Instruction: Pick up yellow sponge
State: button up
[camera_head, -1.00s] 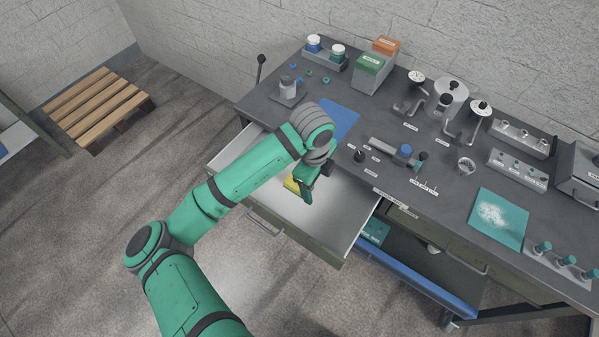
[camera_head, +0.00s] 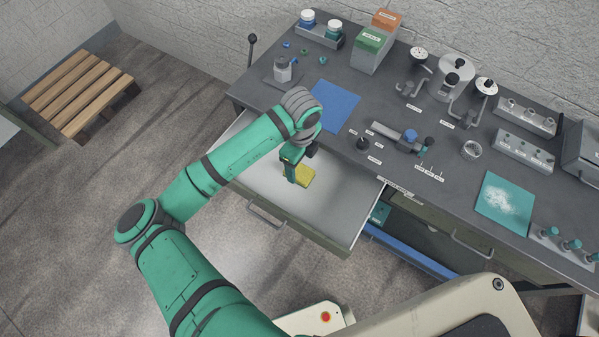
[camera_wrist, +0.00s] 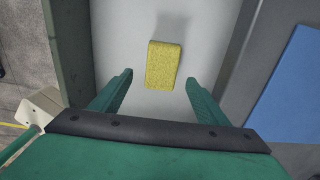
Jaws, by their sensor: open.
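The yellow sponge (camera_head: 303,177) lies in the open drawer (camera_head: 335,205) on its pale floor. In the wrist view the sponge (camera_wrist: 161,65) lies flat, apart from my gripper and just ahead of the gap between the fingers. My gripper (camera_head: 291,178) points down into the drawer and covers part of the sponge's left side in the head view. In the wrist view its two green fingers (camera_wrist: 160,88) are spread apart with nothing between them. I cannot tell the exact height of the fingertips above the sponge.
The drawer walls rise close on both sides; the green-grey front (camera_wrist: 70,45) is at left in the wrist view. The dark workbench (camera_head: 400,95) behind carries a blue mat (camera_head: 334,107), valves and small fittings. A wooden pallet (camera_head: 75,92) lies on the floor at left.

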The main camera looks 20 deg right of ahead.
aim_at(299, 170)
jog(key=f, duration=0.5)
jog(key=shift+w+a, duration=0.1)
jog(key=shift+w, duration=0.25)
jog(key=c, duration=1.1)
jog(key=shift+r, duration=0.1)
jog(key=shift+r, duration=0.5)
notch_tip(299, 170, up, 2)
jog(key=shift+r, duration=0.2)
jog(key=s+a+r, duration=0.2)
jog(key=s+r, duration=0.1)
jog(key=s, duration=0.1)
jog(key=s+a+r, duration=0.3)
jog(key=s, duration=0.1)
jog(key=s+a+r, duration=0.2)
jog(key=s+r, duration=0.1)
jog(key=shift+s+a+r, duration=0.25)
jog(key=shift+s+a, duration=0.05)
jog(key=shift+s, duration=0.1)
